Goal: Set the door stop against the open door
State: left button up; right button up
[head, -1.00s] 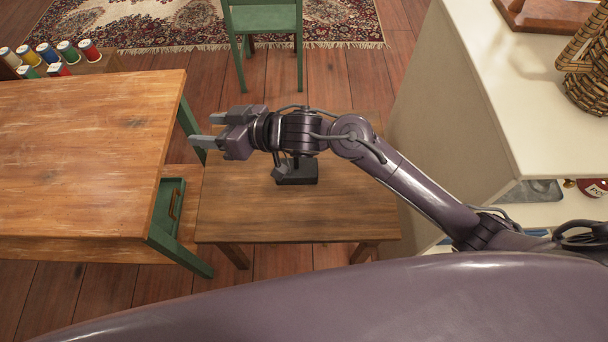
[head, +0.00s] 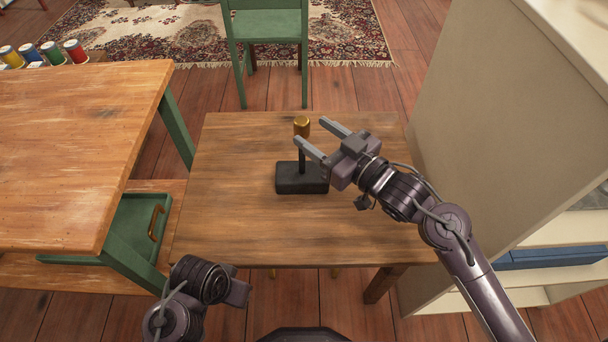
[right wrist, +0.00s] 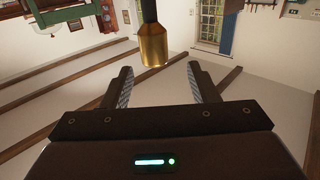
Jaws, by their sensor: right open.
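The door stop is a dark block (head: 302,179) with a thin upright post and a brass-coloured knob (head: 301,126). It stands upright on the small wooden table (head: 225,215). My right gripper (head: 312,134) is open and empty, just right of the knob, with its fingers pointing toward it. In the right wrist view the knob (right wrist: 153,46) appears ahead of and between the two spread fingers (right wrist: 158,73), touching neither. My left gripper (head: 238,292) is at the table's front left edge; its fingers cannot be made out. No door can be made out.
A cream shelf unit (head: 505,120) stands close on the right. A green chair (head: 265,27) is behind, on a patterned rug (head: 160,35). The small table's top is otherwise clear.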

aim_at(302, 119)
jog(key=x, duration=0.5)
jog(key=shift+w+d+f+b, duration=0.1)
jog(key=shift+w+b, duration=0.2)
jog(key=shift+b, duration=0.05)
jog(key=shift+c, duration=0.3)
grip_shut()
dwell(0.6)
jog(key=shift+w+r, duration=0.1)
jog(key=shift+r, duration=0.25)
